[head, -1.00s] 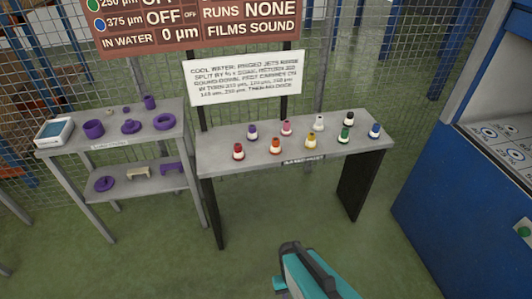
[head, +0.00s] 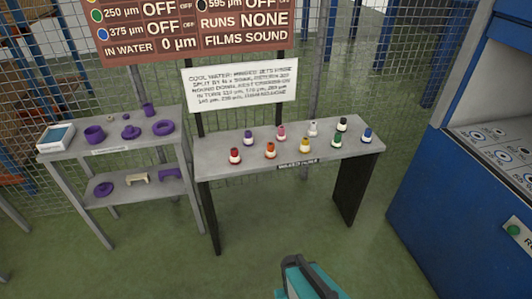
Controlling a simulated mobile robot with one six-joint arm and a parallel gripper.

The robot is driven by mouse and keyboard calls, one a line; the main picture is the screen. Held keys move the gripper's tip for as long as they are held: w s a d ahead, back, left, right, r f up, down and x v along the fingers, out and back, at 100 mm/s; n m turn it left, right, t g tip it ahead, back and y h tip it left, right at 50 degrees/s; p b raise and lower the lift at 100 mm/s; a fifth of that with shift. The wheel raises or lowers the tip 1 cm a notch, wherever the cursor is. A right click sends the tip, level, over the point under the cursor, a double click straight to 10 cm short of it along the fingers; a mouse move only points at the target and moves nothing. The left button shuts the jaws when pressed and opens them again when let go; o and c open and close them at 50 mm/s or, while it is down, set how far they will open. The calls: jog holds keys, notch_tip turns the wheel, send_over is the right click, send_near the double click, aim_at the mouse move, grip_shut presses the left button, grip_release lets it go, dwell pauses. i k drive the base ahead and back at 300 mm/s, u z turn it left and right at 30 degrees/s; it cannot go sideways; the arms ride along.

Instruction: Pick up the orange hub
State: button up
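The orange hub (head: 270,150) is a small orange piece with a pale band, standing upright on the grey table in the head view. It is in the front row, between a red hub (head: 235,155) and a yellow hub (head: 306,145). Nothing covers it. A teal and dark end part of my arm, at my gripper (head: 303,277), shows at the bottom edge, well in front of and below the table. It is apart from the hub. Its fingers cannot be made out, so I cannot tell whether it is open or shut.
Purple (head: 250,137), pink (head: 281,131), white (head: 313,129), green (head: 336,140), dark (head: 342,124) and blue (head: 367,134) hubs share the table (head: 220,165). A shelf unit (head: 125,150) stands left, a blue machine (head: 455,200) right. The green floor before the table is clear.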

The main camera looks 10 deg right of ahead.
aim_at(270, 154)
jog(key=z, duration=0.1)
jog(key=i, duration=0.95)
jog(key=z, duration=0.15)
jog(key=k, duration=0.55)
jog(key=u, duration=1.15)
